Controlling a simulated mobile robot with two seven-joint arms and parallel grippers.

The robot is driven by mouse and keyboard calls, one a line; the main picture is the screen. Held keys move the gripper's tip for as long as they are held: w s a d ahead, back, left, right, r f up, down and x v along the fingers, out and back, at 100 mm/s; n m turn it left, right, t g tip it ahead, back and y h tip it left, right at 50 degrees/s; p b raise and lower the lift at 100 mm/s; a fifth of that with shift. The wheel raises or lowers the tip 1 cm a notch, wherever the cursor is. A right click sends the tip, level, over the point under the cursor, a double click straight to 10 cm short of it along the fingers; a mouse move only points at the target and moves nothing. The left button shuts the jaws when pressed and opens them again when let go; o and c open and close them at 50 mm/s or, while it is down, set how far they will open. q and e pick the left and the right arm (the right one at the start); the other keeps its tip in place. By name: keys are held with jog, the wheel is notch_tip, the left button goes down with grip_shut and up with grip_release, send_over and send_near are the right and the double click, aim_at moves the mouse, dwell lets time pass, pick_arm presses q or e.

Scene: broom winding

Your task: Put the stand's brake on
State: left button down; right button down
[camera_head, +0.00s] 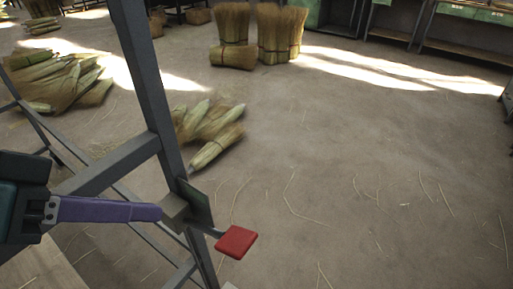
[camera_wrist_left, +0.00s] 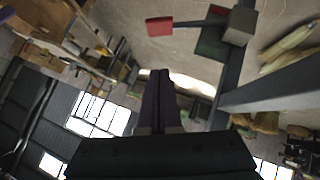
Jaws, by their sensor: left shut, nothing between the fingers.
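The stand (camera_head: 150,85) is a dark grey metal frame at the left of the head view. Its brake has a red pad (camera_head: 236,242) on a thin rod, a dark green plate (camera_head: 197,203) and a grey block (camera_head: 174,207) at the upright post. In the left wrist view the red pad (camera_wrist_left: 159,27), green plate (camera_wrist_left: 211,42) and grey block (camera_wrist_left: 240,26) show above and right of the fingertips. My left gripper (camera_head: 160,212), with purple fingers, is shut and empty. Its tips appear beside the block in the head view; contact cannot be told. My right gripper is not in view.
Bundles of broom straw (camera_head: 212,135) lie on the floor behind the post, with a larger pile (camera_head: 60,80) at the left. Upright bundles (camera_head: 280,32) stand at the back. The floor (camera_head: 370,190) right of the stand is open, with loose straws.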

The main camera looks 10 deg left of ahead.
pick_arm(q)
jog(key=b, duration=0.3)
send_near(240, 234)
jog(key=x, duration=0.5)
jog(key=shift+w+r, duration=0.2)
jog(key=shift+w, duration=0.15)
jog(key=shift+d+f, duration=0.2)
jog(key=shift+f, duration=0.25)
